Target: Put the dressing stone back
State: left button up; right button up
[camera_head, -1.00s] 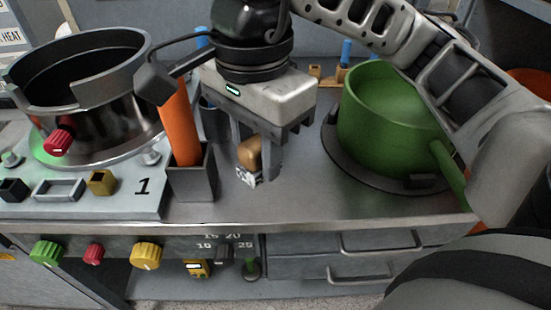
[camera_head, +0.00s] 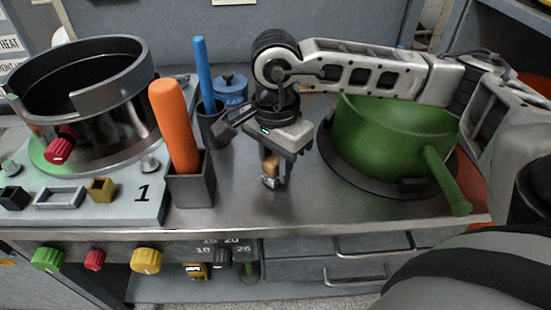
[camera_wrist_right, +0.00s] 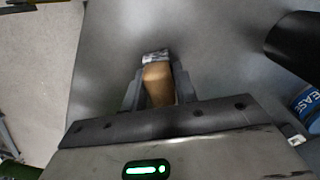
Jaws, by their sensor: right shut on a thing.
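My right gripper (camera_head: 272,180) is shut on a small tan block with a grey-white end, which looks like the dressing stone (camera_head: 270,166). It hangs end-down above the steel counter, between the holder with the orange stick and the green pot. In the right wrist view the fingers (camera_wrist_right: 154,84) clasp the tan stone (camera_wrist_right: 158,85) from both sides, its pale end past the tips. Whether its lower end touches the counter I cannot tell. My left gripper is out of view.
A dark square holder (camera_head: 190,188) with an orange stick (camera_head: 174,125) stands to the left. Behind it are a dark cup (camera_head: 213,130) with a blue stick and a blue jar (camera_head: 232,88). The green pot (camera_head: 385,150) stands right. The counter's front middle is clear.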

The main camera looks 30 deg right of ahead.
aim_at(276, 158)
jog(key=shift+f+b, duration=0.25)
jog(key=shift+b, duration=0.1)
jog(key=o, duration=0.9)
jog(key=shift+r, duration=0.1)
jog(key=shift+o, duration=0.2)
notch_tip(276, 158, up, 12)
jog(key=shift+r, duration=0.2)
